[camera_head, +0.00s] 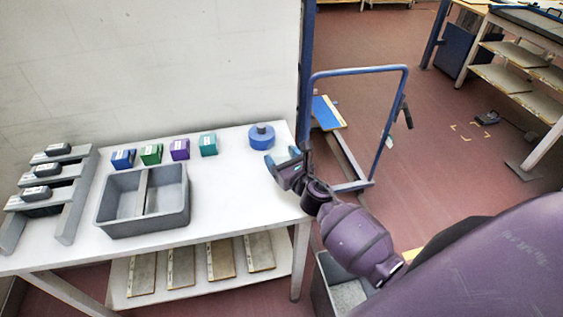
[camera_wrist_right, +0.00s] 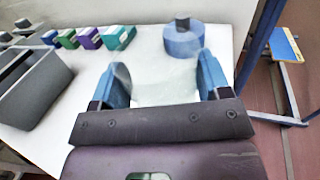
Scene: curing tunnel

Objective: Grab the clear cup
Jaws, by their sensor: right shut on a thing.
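The clear cup (camera_wrist_right: 160,88) shows faintly in the right wrist view as a see-through shape between the two blue fingers. My right gripper (camera_wrist_right: 163,80) is shut on it, with one finger on each side. In the head view my right gripper (camera_head: 282,162) is at the right end of the white table, close to the blue round object. The cup cannot be made out clearly there. My left gripper is not in view.
A blue round object with a dark knob (camera_head: 262,139) stands just beyond the gripper. A grey two-part bin (camera_head: 112,228), several small coloured boxes (camera_head: 180,149) and a grey rack (camera_head: 70,228) are on the white table (camera_head: 232,200). A blue-framed cart (camera_head: 375,140) stands to the right.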

